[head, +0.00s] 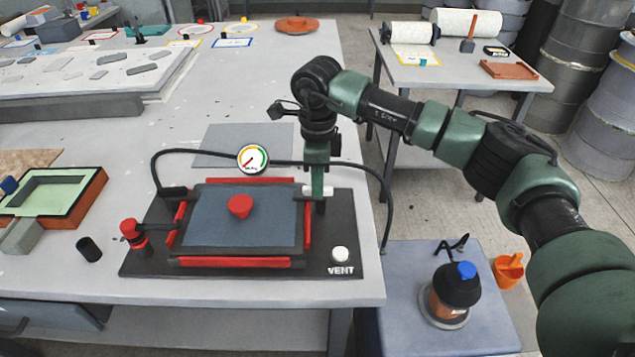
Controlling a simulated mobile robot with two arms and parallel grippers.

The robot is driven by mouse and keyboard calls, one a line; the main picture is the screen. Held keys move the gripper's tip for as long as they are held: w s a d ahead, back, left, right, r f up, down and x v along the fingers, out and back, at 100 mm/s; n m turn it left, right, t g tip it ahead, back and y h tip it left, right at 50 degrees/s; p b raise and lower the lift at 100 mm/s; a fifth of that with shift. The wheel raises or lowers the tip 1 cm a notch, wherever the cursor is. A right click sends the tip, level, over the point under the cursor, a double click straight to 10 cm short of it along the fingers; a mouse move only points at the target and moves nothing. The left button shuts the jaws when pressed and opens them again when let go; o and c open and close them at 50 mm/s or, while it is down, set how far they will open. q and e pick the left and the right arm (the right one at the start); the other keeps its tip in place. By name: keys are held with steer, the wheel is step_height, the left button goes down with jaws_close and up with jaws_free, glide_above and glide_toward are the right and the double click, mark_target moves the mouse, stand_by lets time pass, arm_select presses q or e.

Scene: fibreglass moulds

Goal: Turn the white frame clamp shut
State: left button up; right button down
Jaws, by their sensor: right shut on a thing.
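The white frame clamp (328,191) is a small white bar at the back right corner of a black vacuum-frame base (145,263). My right gripper (319,192) points down from above and is shut on the clamp. Its green fingers cover the clamp's middle, so I cannot tell its exact angle. The frame has red bars (236,262) round a grey-blue panel (215,236) with a red knob (240,206) on it. My left gripper is not in view.
A round gauge (253,159) with black hoses stands behind the frame. A white knob (340,254) marked VENT is at the front right. A red valve (131,230) and a black cylinder (89,249) lie left. A blue-capped pot (457,285) stands on a lower surface at right.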

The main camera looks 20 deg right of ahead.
steer(key=shift+r, duration=0.1)
steer(key=c, duration=1.4)
jaws_free()
step_height(320, 180, up, 8)
steer(key=shift+f+b, duration=0.1)
steer(key=shift+b, duration=0.4)
steer(key=shift+s+f, duration=0.1)
